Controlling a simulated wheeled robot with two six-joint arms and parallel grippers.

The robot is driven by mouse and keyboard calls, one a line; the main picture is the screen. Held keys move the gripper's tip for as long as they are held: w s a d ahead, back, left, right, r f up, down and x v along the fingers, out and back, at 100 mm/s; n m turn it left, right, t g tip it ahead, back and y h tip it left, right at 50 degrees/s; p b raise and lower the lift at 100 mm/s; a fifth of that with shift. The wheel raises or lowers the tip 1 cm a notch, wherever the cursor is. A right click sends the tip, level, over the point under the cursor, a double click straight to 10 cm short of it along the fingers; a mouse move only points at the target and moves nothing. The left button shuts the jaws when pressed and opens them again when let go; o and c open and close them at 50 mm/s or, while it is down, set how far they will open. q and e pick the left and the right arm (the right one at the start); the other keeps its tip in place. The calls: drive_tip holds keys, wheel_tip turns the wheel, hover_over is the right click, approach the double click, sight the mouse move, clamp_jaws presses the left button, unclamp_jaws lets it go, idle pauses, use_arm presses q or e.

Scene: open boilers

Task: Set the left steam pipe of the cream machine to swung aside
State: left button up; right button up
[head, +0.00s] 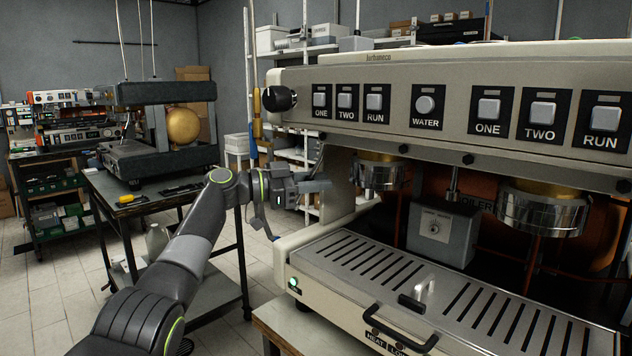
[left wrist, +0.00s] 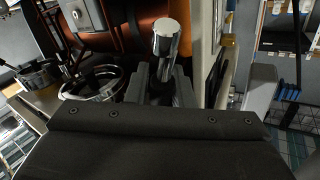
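The cream machine (head: 420,95) fills the right of the head view. A black round knob (head: 279,98) sits at its upper left corner. I cannot clearly make out the left steam pipe in the head view. My left gripper (head: 318,186) is in front of the machine's left end, level with the space under the button panel. In the left wrist view, a chrome cylinder (left wrist: 167,40) stands out beyond my left gripper (left wrist: 165,88), in line with the gap between its fingers. The fingers are apart; whether they touch it is unclear. My right gripper is out of view.
A slotted drip tray (head: 375,262) with a black front handle (head: 400,328) lies below the chrome group rings (head: 378,176). A grey box (head: 440,235) hangs between the groups. A dark table (head: 150,205) with another machine stands at the left. Shelves stand behind.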

use_arm(q)
drive_tip(key=o, duration=0.3)
drive_tip(key=b+v, duration=0.4)
drive_tip(key=v, duration=1.3)
drive_tip(key=shift+a+r, duration=0.1)
drive_tip(key=shift+a, duration=0.15)
